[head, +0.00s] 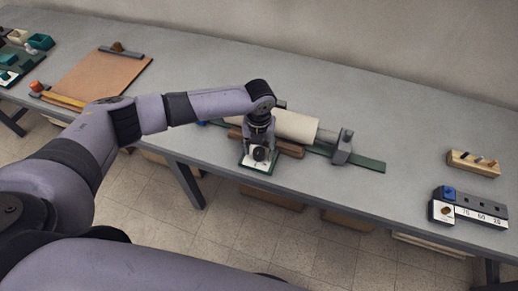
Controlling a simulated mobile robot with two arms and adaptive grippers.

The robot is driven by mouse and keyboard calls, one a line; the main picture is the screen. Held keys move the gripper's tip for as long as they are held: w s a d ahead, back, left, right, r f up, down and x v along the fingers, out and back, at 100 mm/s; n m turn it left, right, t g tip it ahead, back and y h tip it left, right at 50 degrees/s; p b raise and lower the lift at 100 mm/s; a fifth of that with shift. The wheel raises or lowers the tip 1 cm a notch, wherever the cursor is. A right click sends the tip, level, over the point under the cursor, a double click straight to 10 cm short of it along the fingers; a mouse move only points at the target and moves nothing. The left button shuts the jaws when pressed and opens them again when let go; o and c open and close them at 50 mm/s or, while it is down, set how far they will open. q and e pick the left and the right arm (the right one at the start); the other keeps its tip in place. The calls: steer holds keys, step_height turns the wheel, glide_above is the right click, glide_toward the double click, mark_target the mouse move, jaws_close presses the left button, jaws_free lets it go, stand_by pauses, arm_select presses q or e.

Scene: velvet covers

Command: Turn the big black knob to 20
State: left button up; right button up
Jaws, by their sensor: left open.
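My left gripper (259,136) reaches down from the bent wrist over a small white dial plate (247,162) on a green base at the table's front edge. A dark round shape, apparently the big black knob (259,154), sits on this plate right at the fingertips. The gripper is open; its fingers are small and dark against the knob, so I cannot tell whether they touch it. The plate's marks and the knob's pointing direction are too small or hidden to read. My right gripper is out of view.
A cream roller (295,126) with a grey end bracket (343,147) lies just behind, beside a brown wooden bar (290,148). A numbered box (480,214) and a wooden peg block (473,164) stand at right. A brown board (98,76) lies at left.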

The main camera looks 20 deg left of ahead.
arm_select(q)
steer(key=shift+f, duration=0.6)
steer(key=shift+c, duration=0.6)
steer(key=c, duration=1)
